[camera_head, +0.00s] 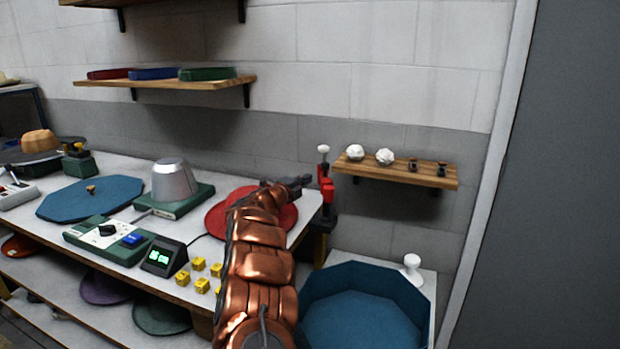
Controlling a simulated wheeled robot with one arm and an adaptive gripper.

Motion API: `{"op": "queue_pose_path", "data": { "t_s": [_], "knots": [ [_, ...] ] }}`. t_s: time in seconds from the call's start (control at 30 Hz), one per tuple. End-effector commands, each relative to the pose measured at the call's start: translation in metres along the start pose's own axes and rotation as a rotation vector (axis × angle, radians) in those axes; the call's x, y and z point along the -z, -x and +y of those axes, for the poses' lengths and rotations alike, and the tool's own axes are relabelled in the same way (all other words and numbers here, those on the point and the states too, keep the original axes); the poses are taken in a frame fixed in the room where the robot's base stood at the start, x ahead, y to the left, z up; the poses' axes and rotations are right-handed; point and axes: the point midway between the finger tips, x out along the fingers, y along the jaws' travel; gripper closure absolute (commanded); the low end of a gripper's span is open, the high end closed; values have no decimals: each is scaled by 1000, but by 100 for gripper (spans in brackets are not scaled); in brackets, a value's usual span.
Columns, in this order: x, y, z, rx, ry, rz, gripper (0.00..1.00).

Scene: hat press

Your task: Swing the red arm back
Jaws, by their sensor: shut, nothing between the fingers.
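The red arm (327,190) stands upright near the right end of the workbench, with a white knob (323,149) at its top. My copper-coloured arm reaches up from the bottom of the view. My gripper (306,180) is at its far end, small and dark, just left of the red arm. It is shut and empty. I cannot tell whether its tips touch the red arm. A round red disc (285,219) lies on the bench behind my arm, partly hidden by it.
A blue octagonal tub (405,283) stands right of my arm, with a white knob (412,262) beside it. A wooden wall shelf (440,177) holds small items. Left on the bench are a metal hat form (172,180), a control box (108,236), a display (163,257) and yellow cubes (198,264).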

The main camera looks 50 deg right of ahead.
Motion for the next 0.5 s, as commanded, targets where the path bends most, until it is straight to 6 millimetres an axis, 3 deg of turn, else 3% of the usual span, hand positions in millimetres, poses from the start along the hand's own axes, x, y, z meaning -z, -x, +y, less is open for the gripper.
{"op": "queue_pose_path", "data": {
  "t_s": [0.5],
  "knots": [
    [-2, 59, 0, -1, -1, -5, 100]
  ]
}}
